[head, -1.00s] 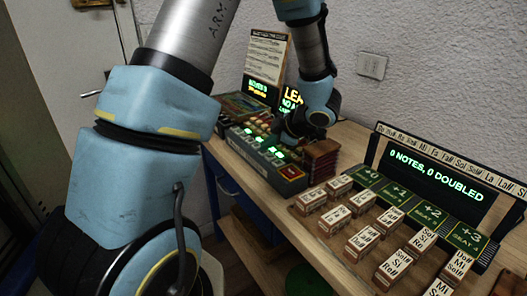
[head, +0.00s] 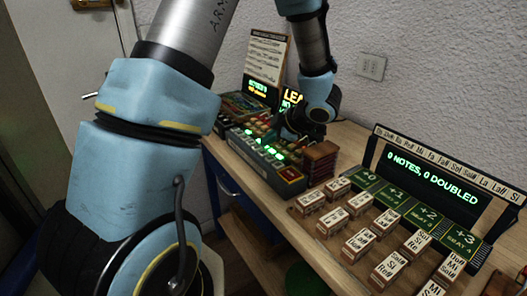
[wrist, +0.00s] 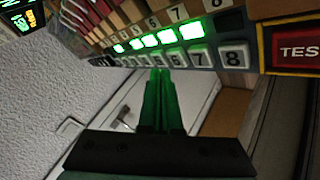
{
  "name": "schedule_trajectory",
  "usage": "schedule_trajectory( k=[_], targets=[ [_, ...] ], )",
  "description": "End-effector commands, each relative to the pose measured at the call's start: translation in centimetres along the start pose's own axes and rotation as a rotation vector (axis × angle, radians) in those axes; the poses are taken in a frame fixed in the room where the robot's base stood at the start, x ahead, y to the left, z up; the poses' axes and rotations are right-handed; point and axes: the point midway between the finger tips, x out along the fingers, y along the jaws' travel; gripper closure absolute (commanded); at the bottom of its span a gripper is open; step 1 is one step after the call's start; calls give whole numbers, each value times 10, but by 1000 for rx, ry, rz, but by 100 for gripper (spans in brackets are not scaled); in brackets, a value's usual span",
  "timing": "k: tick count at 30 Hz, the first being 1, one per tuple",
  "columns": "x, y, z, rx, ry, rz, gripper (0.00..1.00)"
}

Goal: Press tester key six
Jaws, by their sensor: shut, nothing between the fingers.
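The tester (head: 262,158) is a dark box with a row of numbered keys and green lamps, left of centre on the bench in the head view. In the wrist view its lower key row (wrist: 200,56) runs across the top, with 7 and 8 readable. The key just left of 7, apparently key six (wrist: 174,60), is small and dim. My gripper (wrist: 158,72) is shut and empty, its green fingertips close to the row around that key. I cannot tell whether they touch it. In the head view my wrist hides the fingertips.
A red TEST button (wrist: 297,50) sits right of key 8. Several lamps (wrist: 168,37) glow green. Brown stacked blocks (head: 320,160) stand close right of my wrist. Note blocks (head: 360,203) and a screen reading "0 NOTES, 0 DOUBLED" (head: 432,175) fill the bench at the right.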

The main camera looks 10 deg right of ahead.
Motion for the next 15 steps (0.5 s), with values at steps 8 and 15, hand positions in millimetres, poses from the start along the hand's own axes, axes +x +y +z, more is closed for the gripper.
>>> schedule_trajectory(
  k=[8,15],
  targets=[
    [-21,15,-15,0,0,0,100],
    [-33,24,-24,0,0,0,100]
  ],
)
